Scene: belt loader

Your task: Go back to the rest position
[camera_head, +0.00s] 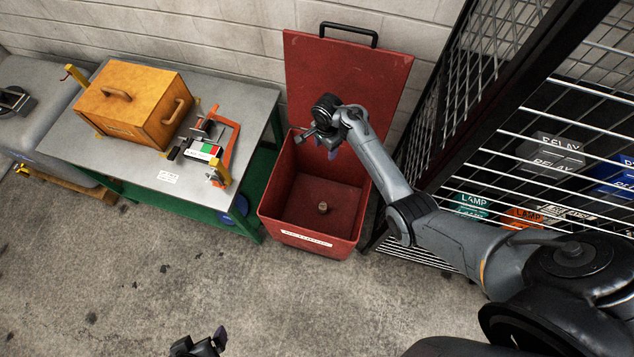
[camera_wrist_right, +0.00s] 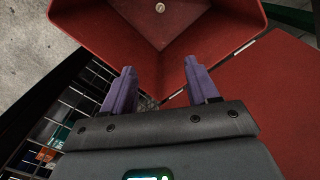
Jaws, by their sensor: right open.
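My right arm reaches over the open red bin (camera_head: 312,233), whose lid (camera_head: 345,65) stands raised against the wall. My right gripper (camera_head: 327,148) is over the back part of the bin, above its floor. In the right wrist view the two purple fingers of this gripper (camera_wrist_right: 160,82) are spread, with nothing between them. A small round tan object (camera_head: 323,208) lies on the bin floor and also shows in the right wrist view (camera_wrist_right: 160,7). My left gripper (camera_head: 206,346) shows only in part at the bottom edge, over the floor; its opening is unclear.
A metal-topped table (camera_head: 120,150) at left holds an orange wooden box (camera_head: 135,102) and an orange frame (camera_head: 229,152) with a red, green and white piece. A black mesh cage (camera_head: 450,100) stands close right of the bin, with labelled boxes (camera_head: 550,152) behind white wires. The front floor is clear.

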